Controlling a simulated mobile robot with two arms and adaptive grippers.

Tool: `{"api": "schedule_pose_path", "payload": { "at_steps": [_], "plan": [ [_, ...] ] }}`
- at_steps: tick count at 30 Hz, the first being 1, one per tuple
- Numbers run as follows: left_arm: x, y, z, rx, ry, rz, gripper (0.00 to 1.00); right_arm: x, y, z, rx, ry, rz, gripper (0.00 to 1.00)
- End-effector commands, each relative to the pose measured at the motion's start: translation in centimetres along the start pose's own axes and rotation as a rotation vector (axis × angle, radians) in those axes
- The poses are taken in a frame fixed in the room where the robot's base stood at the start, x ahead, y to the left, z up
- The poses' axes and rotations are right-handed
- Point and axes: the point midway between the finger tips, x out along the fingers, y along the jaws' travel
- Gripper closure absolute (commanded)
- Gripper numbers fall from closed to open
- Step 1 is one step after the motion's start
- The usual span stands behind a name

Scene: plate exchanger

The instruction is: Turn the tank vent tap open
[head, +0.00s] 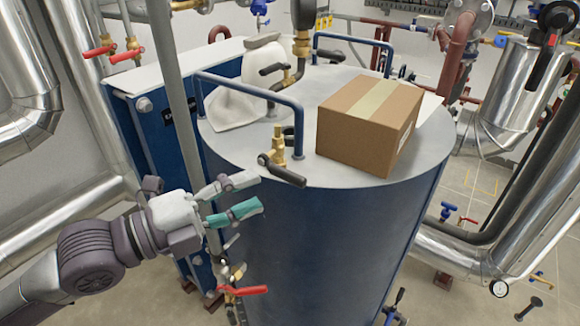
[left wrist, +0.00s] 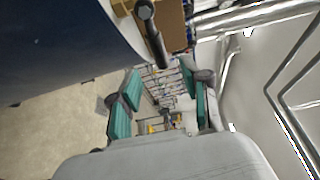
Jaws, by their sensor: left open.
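A brass tap with a black lever handle (head: 280,162) stands on the tank's top near its front left edge. Its handle points toward the lower right and sticks out a little past the rim. In the left wrist view the black handle (left wrist: 151,32) hangs at the top centre, beyond the fingers. The tank (head: 320,240) is a big blue cylinder with a grey top. My left gripper (head: 250,193) is open and empty, left of the tank and a little below the tap, apart from it. Its teal-padded fingers also show in the left wrist view (left wrist: 162,102). My right gripper is in no view.
A cardboard box (head: 370,125) sits on the tank top, right of the tap. Blue handrails (head: 297,120) and a second black-handled valve (head: 285,75) stand behind. A vertical grey pipe (head: 175,90) and a red-handled valve (head: 245,290) are close to my left gripper.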

Motion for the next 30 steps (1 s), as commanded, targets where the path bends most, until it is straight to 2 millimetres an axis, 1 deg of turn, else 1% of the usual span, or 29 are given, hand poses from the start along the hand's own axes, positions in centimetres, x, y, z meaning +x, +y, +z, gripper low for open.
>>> {"api": "schedule_pose_path", "payload": {
  "at_steps": [1,9,12,18,26,29,30],
  "plan": [
    [1.0,-0.5,0.0,-0.005,0.003,-0.007,0.53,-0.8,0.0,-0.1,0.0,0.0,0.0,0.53],
    [5.4,-0.4,-0.1,-0.004,0.002,-0.003,0.53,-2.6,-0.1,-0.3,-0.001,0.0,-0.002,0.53],
    [6.7,-0.2,0.0,-0.003,0.0,-0.001,0.53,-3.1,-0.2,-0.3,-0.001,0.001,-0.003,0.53],
    [7.9,0.0,0.0,0.0,-0.001,0.0,0.53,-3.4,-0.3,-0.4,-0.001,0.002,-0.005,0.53],
    [7.9,0.1,0.0,0.001,-0.001,0.001,0.53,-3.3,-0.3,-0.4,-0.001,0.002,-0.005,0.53],
    [7.9,0.1,0.0,0.001,-0.001,0.001,0.68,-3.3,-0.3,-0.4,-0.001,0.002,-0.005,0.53],
    [7.9,0.1,0.0,0.001,-0.001,0.001,0.75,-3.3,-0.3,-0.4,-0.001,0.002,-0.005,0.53]
  ]
}}
